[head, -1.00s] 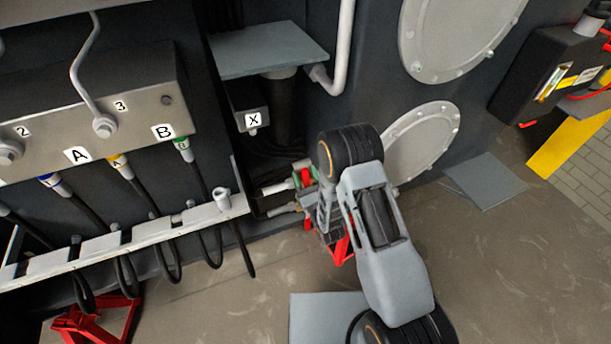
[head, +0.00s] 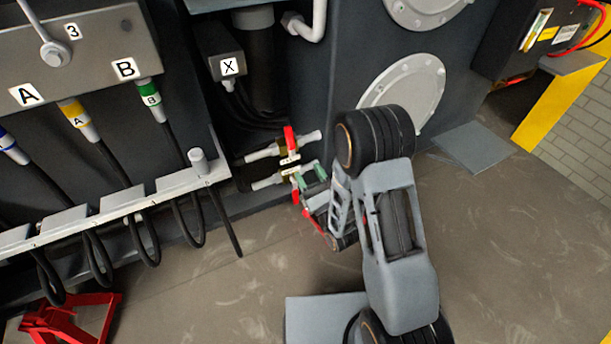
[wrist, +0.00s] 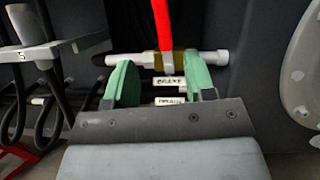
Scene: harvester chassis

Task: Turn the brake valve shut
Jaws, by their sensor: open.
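The brake valve has a brass body (wrist: 179,62) on a white pipe that runs left to right, and a red lever (wrist: 163,25) standing up across the pipe. A "BRAKE" label (wrist: 172,82) sits just below it. In the head view the red lever (head: 290,138) also points up, at the low pipes by the wall. My gripper (wrist: 160,68) is open and empty. Its green fingers are spread left and right of the valve body, below the lever; I cannot tell whether they touch the pipe. In the head view my gripper (head: 308,180) is just below and right of the valve.
A second pipe (head: 267,182) lies just below, with a partly hidden red handle. A hose rack (head: 180,185) with hanging black hoses stands to the left. A round cover plate (head: 408,90) is on the wall to the right. The floor in front is mostly clear.

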